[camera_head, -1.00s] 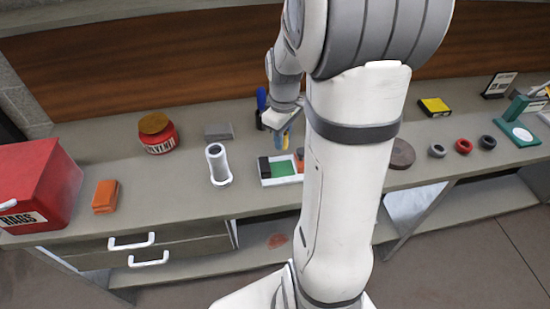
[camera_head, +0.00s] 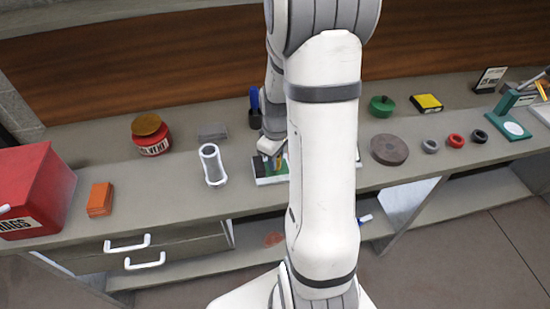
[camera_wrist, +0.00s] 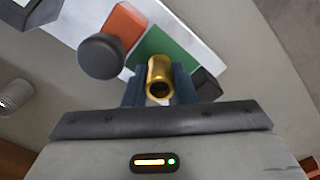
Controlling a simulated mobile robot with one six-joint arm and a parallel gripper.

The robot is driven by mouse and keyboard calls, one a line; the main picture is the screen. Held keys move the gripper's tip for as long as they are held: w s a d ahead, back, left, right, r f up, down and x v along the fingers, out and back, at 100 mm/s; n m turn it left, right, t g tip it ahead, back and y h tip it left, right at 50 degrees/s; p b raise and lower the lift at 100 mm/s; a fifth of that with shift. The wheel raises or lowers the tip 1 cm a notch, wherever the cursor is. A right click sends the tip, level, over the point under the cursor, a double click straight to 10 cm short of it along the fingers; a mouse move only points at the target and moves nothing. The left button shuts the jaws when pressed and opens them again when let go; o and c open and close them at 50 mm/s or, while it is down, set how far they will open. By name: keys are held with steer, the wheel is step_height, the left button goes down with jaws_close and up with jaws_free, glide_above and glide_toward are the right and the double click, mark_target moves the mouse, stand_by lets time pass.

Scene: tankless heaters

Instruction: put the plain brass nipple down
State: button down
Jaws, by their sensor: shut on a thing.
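The plain brass nipple (camera_wrist: 159,72) is a short gold tube with an open bore, seen in the wrist view. My gripper (camera_wrist: 159,90) is shut on it, with a dark blue finger on each side. Behind the nipple is a white tray (camera_wrist: 198,30) with a green patch (camera_wrist: 165,43). I cannot tell whether the nipple touches the tray. In the head view the tray (camera_head: 262,182) stands on the bench, partly hidden by my arm.
An orange block (camera_wrist: 125,24) and a dark round piece (camera_wrist: 101,57) are close beside the nipple. A grey-white pipe piece (camera_head: 212,165) stands left of the tray. A solvent jar (camera_head: 152,136), an orange box (camera_head: 100,199) and a brown disc (camera_head: 389,149) are also on the bench.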

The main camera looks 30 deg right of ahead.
steer(key=c, duration=1.2)
jaws_free()
step_height(320, 180, up, 12)
steer(key=s+a+r+m+t, duration=0.1)
steer(key=s+a+r+m, duration=0.1)
steer(key=s+a, duration=0.2)
steer(key=s+a+r+m+t, duration=0.1)
steer(key=s+a+r+m, duration=0.1)
steer(key=s+a, duration=0.2)
steer(key=s+a+r+m+t, duration=0.1)
steer(key=s+a+r, duration=0.1)
steer(key=s+a, duration=0.2)
steer(key=shift+s+a+r+m, duration=0.15)
steer(key=shift+s+r+m, duration=0.1)
steer(key=shift+s+m, duration=0.15)
steer(key=shift+c, duration=0.2)
